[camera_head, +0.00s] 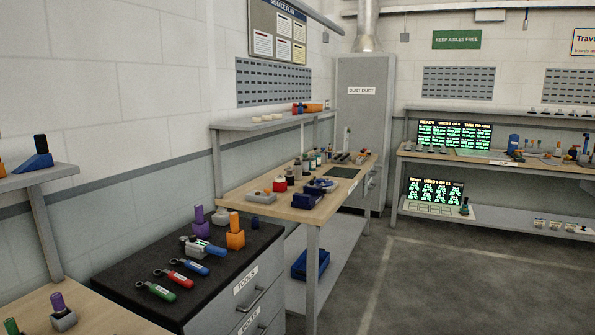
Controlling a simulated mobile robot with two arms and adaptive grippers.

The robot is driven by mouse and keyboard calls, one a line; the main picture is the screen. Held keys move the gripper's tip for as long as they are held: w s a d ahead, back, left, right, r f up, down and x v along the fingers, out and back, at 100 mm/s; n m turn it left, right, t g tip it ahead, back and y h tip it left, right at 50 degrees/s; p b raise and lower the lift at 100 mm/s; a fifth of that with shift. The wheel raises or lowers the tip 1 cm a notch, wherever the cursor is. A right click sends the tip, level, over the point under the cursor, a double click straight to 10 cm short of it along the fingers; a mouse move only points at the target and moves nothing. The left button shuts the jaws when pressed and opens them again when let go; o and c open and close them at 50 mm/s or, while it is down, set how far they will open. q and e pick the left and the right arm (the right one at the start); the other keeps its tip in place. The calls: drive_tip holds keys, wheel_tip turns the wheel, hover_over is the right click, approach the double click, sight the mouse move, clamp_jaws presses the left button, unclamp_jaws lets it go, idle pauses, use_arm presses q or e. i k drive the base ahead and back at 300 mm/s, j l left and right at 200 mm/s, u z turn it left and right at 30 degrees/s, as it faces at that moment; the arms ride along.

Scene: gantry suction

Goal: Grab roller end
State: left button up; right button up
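Neither of my grippers is in view. I cannot pick out a roller end for certain at this distance. On the dark top of the tool cabinet (130,284) lie a green-handled tool (160,291), a red-handled tool (180,279) and a blue-handled tool (196,267), each with a ring at one end. Behind them stand an orange block-shaped item (235,238) and a purple-handled item (199,217). Another blue tool (210,247) lies beside a grey piece.
A wooden bench (312,214) with small bottles and parts stands behind the cabinet, with a blue bin (310,264) on its lower shelf. Another bench (410,152) with lit screens stands at the back right. The grey floor (450,285) between is clear.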

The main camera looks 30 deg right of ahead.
sight(298, 172)
drive_tip(key=i+l+u, duration=0.15)
drive_tip(key=i+l, duration=0.2)
drive_tip(key=l, duration=0.55)
drive_tip(key=i+l+u, duration=0.2)
drive_tip(key=l, duration=0.7)
drive_tip(key=i+l+u, duration=0.15)
drive_tip(key=i+l, duration=0.2)
drive_tip(key=l, duration=0.65)
drive_tip(key=i+l+u, duration=0.2)
drive_tip(key=l, duration=0.8)
drive_tip(key=i+l+u, duration=0.15)
drive_tip(key=l, duration=0.85)
drive_tip(key=l+u, duration=0.15)
drive_tip(key=l, duration=0.9)
